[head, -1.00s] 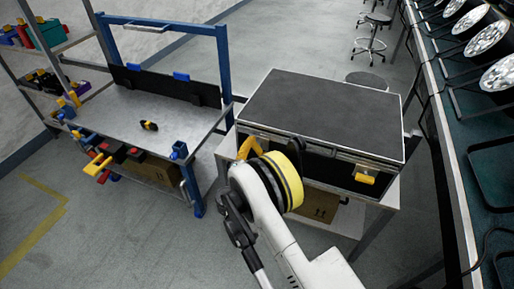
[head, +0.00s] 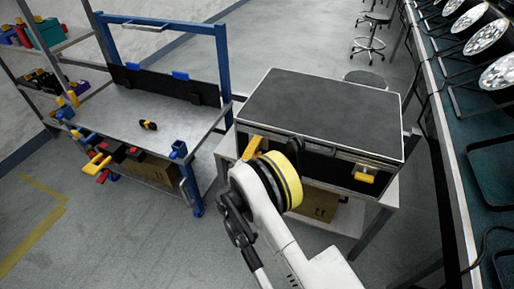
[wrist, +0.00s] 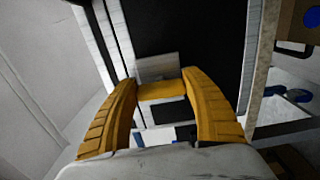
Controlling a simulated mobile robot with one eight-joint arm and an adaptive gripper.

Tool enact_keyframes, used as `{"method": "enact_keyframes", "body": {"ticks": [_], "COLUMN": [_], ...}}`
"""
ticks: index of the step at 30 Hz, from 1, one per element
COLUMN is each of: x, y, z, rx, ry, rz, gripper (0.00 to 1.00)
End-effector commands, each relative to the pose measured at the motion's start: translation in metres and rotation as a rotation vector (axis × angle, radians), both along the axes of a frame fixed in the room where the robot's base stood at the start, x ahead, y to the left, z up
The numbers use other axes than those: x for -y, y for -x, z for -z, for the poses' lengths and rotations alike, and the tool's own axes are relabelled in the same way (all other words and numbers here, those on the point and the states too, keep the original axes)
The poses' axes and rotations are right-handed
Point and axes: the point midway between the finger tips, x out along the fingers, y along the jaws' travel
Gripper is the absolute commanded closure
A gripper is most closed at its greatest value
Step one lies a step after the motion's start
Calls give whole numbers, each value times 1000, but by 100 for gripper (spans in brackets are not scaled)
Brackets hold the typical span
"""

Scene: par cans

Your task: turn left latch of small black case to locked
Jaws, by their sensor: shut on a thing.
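The small black case (head: 320,110) has a dark lid with metal edges and lies closed on a stand in the head view. Its right latch (head: 364,178) is yellow and stands out on the front face. My gripper (head: 253,148) is at the left part of that front face, where my wrist hides much of the left latch. In the wrist view the yellow left latch (wrist: 162,89) with its grey metal plate (wrist: 158,67) lies between the two yellow fingers of my gripper (wrist: 160,84), which are shut on it.
A grey workbench (head: 120,105) with a blue frame stands to the left, with a small yellow-black tool (head: 148,124) on it. A dark counter with round lamps (head: 485,32) runs along the right. Stools (head: 368,45) stand behind; the floor at front left is clear.

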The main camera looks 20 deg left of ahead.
Motion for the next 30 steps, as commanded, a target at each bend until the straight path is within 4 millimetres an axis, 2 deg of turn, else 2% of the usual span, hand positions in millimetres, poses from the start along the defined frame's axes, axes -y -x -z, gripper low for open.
{"method": "enact_keyframes", "body": {"ticks": [14,15,16,17,26,30], "x": [0,0,0,0,0,0], "y": [-1,-1,-1,-1,0,0], "z": [-1,-1,-1,-1,-1,-15], "rx": [2,2,2,2,1,2], "ry": [-12,-12,-12,-12,-12,-11], "rz": [-1,-1,-1,-1,0,0], "gripper": [74,35,26,21,21,21]}}
